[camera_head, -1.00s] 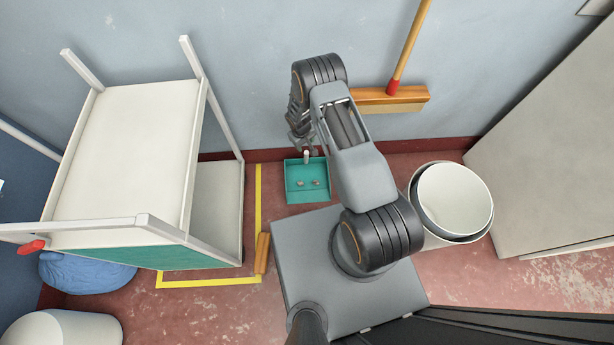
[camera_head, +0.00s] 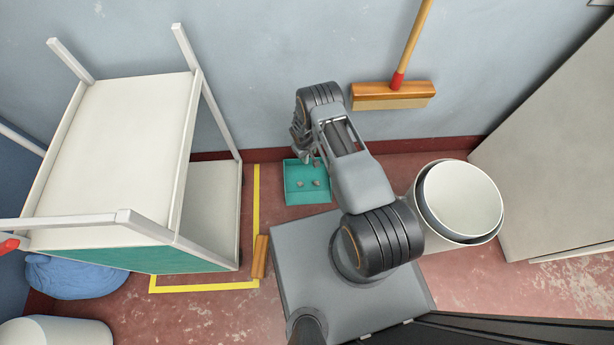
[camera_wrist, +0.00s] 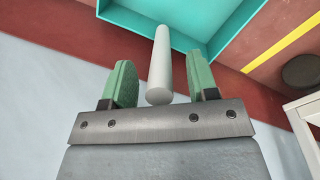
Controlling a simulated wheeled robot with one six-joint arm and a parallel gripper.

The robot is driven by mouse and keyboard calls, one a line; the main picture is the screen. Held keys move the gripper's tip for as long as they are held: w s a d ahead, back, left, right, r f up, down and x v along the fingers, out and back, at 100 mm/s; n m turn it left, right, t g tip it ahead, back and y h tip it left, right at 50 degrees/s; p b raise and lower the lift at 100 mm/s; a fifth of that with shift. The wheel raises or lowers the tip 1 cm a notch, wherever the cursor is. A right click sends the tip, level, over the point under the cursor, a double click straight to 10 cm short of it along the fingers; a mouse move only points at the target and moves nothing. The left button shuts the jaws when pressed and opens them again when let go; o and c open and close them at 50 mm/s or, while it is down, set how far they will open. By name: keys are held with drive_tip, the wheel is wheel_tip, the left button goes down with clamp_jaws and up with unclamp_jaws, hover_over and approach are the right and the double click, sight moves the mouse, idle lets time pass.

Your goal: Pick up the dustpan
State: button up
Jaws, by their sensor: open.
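My gripper (camera_wrist: 163,84) is open, with one finger on each side of the handle and a visible gap on both sides. In the head view my arm partly covers the handle and my gripper. The pan's teal wall (camera_wrist: 180,38) is beyond the fingertips in the wrist view.
A white cart (camera_head: 130,130) stands to the left, inside a yellow floor line (camera_head: 256,205). A white bin (camera_head: 462,200) stands at the right. A broom (camera_head: 393,95) leans on the blue wall behind.

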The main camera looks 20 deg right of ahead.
drive_tip(key=shift+f, duration=0.1)
drive_tip(key=shift+c, duration=0.4)
drive_tip(key=c, duration=0.9)
